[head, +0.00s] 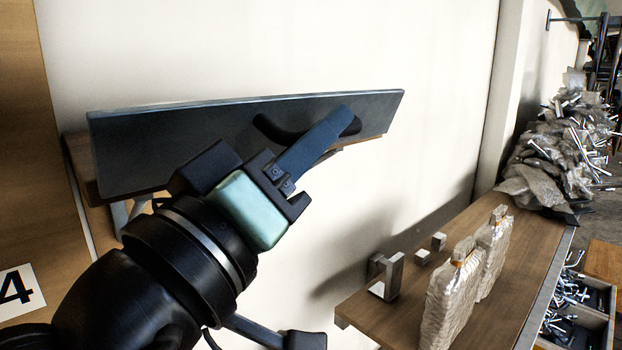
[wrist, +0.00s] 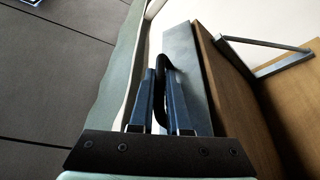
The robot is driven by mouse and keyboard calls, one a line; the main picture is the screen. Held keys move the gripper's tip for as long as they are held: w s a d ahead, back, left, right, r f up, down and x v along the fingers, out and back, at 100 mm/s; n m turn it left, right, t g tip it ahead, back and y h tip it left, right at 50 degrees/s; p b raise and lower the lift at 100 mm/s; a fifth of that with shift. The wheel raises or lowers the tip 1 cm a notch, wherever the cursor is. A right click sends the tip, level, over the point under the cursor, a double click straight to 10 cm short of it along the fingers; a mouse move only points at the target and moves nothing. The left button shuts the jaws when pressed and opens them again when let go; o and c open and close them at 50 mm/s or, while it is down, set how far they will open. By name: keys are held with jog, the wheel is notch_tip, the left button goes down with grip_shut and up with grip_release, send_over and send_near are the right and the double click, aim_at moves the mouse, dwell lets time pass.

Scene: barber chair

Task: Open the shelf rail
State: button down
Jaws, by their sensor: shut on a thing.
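The shelf rail is a long dark grey front panel (head: 150,140) on a wall shelf, left of centre in the head view. A black curved bar handle (head: 275,128) sits on its face. My gripper (head: 340,120) reaches up from the lower left, its blue fingers across the handle's right part. In the wrist view the fingers are closed around the black handle (wrist: 162,88), one on each side. The grey panel (wrist: 185,45) stands just behind it, with the wooden shelf body to its right. The fingers partly hide the handle in the head view.
A lower wooden shelf (head: 410,305) at right holds wrapped packages (head: 455,290) and small metal blocks. A heap of wrapped metal parts (head: 565,150) lies farther back. A metal bracket (wrist: 270,60) shows beside the shelf. The pale wall right of the panel is clear.

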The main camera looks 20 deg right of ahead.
notch_tip(320, 180, down, 6)
jog(key=m+g+h+b, duration=0.3)
jog(key=m+g+b, duration=0.5)
jog(key=m+b, duration=0.9)
jog(key=shift+w+m+g+h, duration=0.15)
jog(key=shift+m+g+h, duration=0.25)
jog(key=shift+m, duration=0.4)
jog(key=shift+a+f, duration=0.1)
jog(key=c, duration=1.2)
grip_release()
jog(key=shift+o, duration=0.2)
jog(key=b+v, duration=0.2)
jog(key=v, duration=1.1)
